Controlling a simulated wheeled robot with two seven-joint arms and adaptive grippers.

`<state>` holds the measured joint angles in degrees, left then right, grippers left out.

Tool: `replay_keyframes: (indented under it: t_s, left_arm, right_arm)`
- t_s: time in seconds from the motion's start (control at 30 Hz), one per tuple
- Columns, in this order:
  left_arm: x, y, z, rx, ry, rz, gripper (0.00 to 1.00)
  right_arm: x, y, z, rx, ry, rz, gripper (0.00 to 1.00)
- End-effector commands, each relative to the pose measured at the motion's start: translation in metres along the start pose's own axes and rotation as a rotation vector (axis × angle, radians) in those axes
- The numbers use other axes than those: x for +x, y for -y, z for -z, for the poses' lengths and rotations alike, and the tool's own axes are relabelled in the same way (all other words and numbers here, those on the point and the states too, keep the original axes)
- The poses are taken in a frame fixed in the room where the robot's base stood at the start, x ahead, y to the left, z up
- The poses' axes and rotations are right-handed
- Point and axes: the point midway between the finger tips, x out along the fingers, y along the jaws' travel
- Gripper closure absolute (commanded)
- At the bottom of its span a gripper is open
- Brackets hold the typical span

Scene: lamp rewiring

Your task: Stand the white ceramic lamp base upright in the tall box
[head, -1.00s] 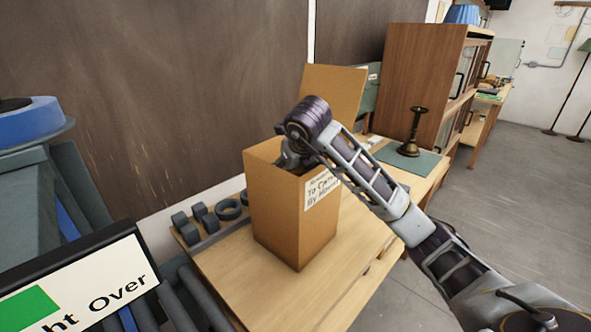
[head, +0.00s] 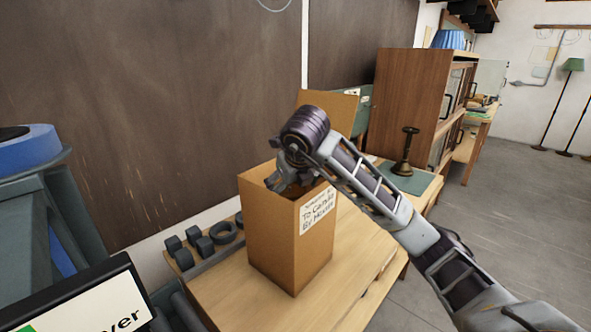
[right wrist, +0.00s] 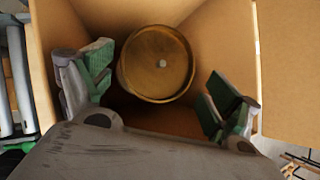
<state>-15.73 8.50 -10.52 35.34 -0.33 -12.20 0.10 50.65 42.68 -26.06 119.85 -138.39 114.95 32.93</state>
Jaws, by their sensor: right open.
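The tall box (head: 270,240) is brown cardboard with a handwritten label, standing open on the wooden table. My right gripper (head: 280,180) is at its mouth, pointing down, with its knuckles showing above the rim. In the right wrist view its green-padded fingers are spread wide and hold nothing. My left gripper is out of view.
A dark brass candlestick-like stand (head: 405,155) is on a green mat (head: 425,183) to the right. Dark rings and blocks (head: 205,245) sit in a rack left of the box. The tabletop front (head: 240,290) is clear.

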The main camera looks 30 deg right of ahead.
Motion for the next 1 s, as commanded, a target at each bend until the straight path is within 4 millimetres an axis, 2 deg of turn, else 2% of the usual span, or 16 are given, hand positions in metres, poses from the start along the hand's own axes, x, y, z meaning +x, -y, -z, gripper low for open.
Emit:
replay_keyframes:
  t_s: [0.37,0.6,0.77,1.0]
  left_arm:
    - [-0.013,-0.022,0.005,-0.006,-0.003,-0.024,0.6]
    - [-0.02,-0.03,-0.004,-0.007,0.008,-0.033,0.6]
    - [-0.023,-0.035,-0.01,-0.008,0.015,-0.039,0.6]
    - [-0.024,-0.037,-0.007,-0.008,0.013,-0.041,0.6]
  right_arm:
    - [-0.038,0.001,-0.001,-0.001,0.001,0.002,0.1]
    - [-0.058,0.0,-0.001,-0.002,0.001,0.001,0.1]
    - [-0.068,0.001,-0.001,-0.001,0.0,0.001,0.1]
    - [-0.075,0.0,0.0,0.001,-0.002,0.001,0.1]
